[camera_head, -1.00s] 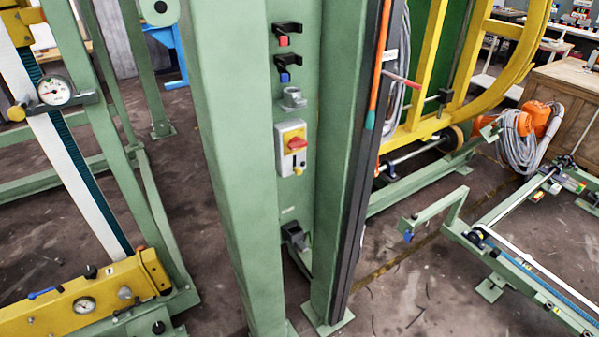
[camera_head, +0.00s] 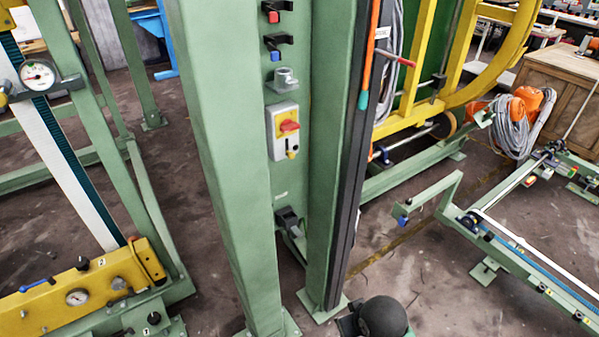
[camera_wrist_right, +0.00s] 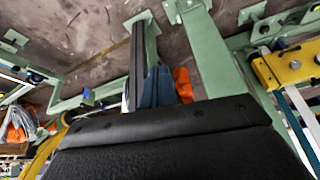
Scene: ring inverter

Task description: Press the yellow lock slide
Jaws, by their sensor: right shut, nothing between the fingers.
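The yellow lock slide (camera_head: 291,154) is a small yellow knob low on a grey-and-white switch box (camera_head: 282,132). The box has a red handle above the slide and is fixed to a green panel between two green posts. My right gripper (camera_wrist_right: 158,88) shows in the right wrist view behind a large black body. It appears shut and empty, with its fingers partly hidden. In the head view a dark rounded part of my right arm shows at the bottom edge, well below the switch box and apart from it. My left gripper is out of view.
Above the switch box are a red button (camera_head: 273,17), a blue button (camera_head: 275,56) and a grey fitting (camera_head: 284,78). The left post (camera_head: 222,150) and right post (camera_head: 330,200) flank the panel.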

